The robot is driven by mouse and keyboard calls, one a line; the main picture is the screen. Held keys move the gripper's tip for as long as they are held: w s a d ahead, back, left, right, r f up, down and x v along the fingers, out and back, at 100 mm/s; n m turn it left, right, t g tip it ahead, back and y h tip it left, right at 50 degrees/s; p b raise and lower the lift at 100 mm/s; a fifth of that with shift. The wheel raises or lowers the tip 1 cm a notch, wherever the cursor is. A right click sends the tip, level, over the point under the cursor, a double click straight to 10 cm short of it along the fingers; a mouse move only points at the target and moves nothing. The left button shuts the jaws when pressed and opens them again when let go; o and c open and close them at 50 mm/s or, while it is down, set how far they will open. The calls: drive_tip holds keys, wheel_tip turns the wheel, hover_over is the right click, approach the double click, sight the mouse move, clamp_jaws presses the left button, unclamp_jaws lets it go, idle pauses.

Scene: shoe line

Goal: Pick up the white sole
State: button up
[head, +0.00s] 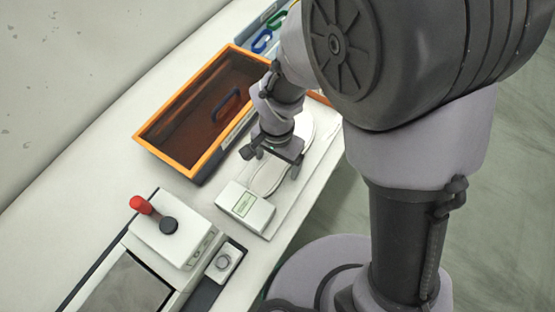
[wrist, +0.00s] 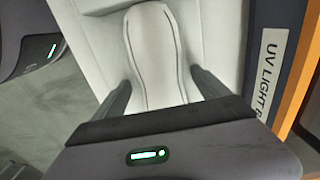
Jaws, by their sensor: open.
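The white sole (head: 268,180) lies on the white work surface, partly hidden under my gripper and arm in the head view. In the wrist view the sole (wrist: 154,45) runs lengthwise from the top edge down between the fingers, with a dark line along its sides. My gripper (head: 271,162) is open above it. In the wrist view my gripper (wrist: 158,82) has one finger on each side of the sole, with a gap on both sides. I cannot tell how far above the surface the fingertips are.
A dark bin with an orange rim (head: 165,150) stands left of the sole, holding a dark blue handle-like thing (head: 226,102). A machine with a red knob (head: 141,205) is at lower left. A blue tray (head: 270,14) is behind.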

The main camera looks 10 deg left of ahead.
drive_tip(key=shift+r, duration=0.2)
drive_tip(key=shift+c, duration=0.9)
drive_tip(key=shift+a, duration=0.1)
drive_tip(key=c, duration=1.5)
